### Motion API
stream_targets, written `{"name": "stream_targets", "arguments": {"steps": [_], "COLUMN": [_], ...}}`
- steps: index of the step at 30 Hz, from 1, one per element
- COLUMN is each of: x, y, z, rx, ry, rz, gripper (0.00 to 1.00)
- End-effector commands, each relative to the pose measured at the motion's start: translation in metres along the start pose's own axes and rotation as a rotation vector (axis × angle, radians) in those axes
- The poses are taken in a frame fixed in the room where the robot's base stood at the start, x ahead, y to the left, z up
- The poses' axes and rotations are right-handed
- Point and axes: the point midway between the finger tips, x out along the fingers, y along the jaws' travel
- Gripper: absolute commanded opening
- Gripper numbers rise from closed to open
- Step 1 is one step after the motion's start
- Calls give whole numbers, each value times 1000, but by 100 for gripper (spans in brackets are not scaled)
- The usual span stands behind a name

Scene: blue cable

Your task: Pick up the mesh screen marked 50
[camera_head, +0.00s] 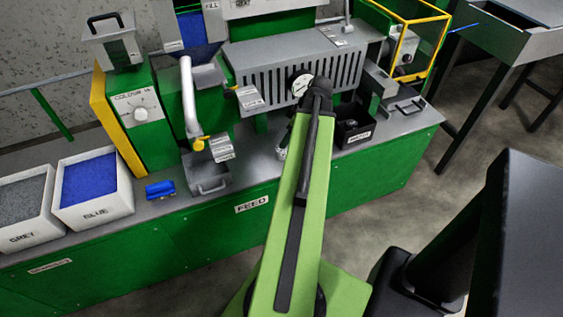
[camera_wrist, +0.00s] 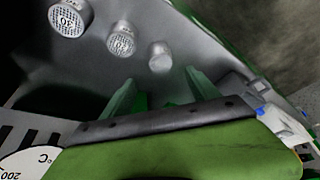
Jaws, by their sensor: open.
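Three small round metal pieces stand in a row on a grey surface in the wrist view. The left one (camera_wrist: 68,20) has a perforated face with a number that looks like 30, but it is tilted and I cannot be sure it is not 50. The middle one (camera_wrist: 121,42) has a mesh face with an unreadable mark. The right one (camera_wrist: 160,58) is blurred and its mark is unclear. My gripper (camera_wrist: 163,88) is open and empty, its two green fingers just below the right piece in the picture.
A white dial (camera_wrist: 30,165) and dark slots lie close at lower left in the wrist view. In the head view, the slotted machine housing (camera_head: 295,70) stands behind my arm, with a black bin (camera_head: 352,136) to its right on the green bench (camera_head: 210,228).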

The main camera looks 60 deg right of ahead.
Motion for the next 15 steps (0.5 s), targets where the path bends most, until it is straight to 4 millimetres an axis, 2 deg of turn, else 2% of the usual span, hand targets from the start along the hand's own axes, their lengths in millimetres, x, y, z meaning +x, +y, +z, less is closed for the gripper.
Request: {"name": "stream_targets", "arguments": {"steps": [1,9,15], "x": [18,25,56], "y": [0,0,-2], "z": [4,2,8], "rx": [0,2,1], "ry": [0,0,0], "rz": [0,0,0], "gripper": [69,69,69]}}
